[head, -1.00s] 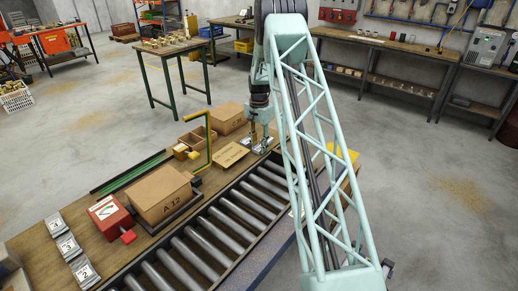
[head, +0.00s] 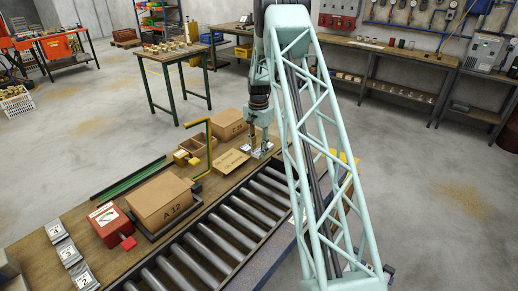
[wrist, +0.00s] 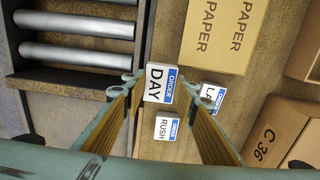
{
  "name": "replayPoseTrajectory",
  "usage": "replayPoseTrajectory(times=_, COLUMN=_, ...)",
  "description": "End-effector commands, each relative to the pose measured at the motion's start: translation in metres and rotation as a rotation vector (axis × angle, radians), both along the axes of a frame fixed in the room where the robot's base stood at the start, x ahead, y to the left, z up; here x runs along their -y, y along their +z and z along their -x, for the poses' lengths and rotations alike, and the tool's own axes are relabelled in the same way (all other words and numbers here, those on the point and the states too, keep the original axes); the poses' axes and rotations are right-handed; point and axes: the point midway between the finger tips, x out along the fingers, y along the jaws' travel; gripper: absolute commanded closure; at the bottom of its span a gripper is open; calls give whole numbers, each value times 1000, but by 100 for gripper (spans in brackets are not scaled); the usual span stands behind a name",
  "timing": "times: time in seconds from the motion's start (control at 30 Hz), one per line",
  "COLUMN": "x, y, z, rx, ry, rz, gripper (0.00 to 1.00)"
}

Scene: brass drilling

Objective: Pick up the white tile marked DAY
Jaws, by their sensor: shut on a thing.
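The white tile marked DAY (wrist: 157,84), with a blue ORDER band, sits between the two fingertips of my gripper (wrist: 160,86) in the wrist view. My gripper is shut on it. The tile looks larger and nearer to the camera than the neighbouring tiles. A white tile marked RUSH (wrist: 168,129) lies below it in the picture, between the fingers. Another tile, with the letters LA showing (wrist: 211,97), is partly hidden by the right finger. In the head view my gripper (head: 259,153) points down at the far end of the bench, and the lettering there is too small to read.
A flat cardboard pack marked PAPER (wrist: 225,32) and a box marked C 36 (wrist: 278,140) lie close by. The roller conveyor (head: 215,232) runs along the bench. A yellow-green bent handle (head: 209,148) stands up left of my gripper. The A 12 carton (head: 160,200) is nearer.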

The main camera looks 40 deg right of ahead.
Motion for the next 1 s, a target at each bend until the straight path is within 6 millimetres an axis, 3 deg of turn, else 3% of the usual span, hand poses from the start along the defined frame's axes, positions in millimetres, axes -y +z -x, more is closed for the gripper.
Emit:
replayPoseTrajectory(times=0.6, x=-71, y=10, z=69, rx=0, ry=1, rz=0, gripper=84)
replayPoseTrajectory(times=1.0, x=-92, y=12, z=90, rx=-1, ry=0, rz=-1, gripper=84)
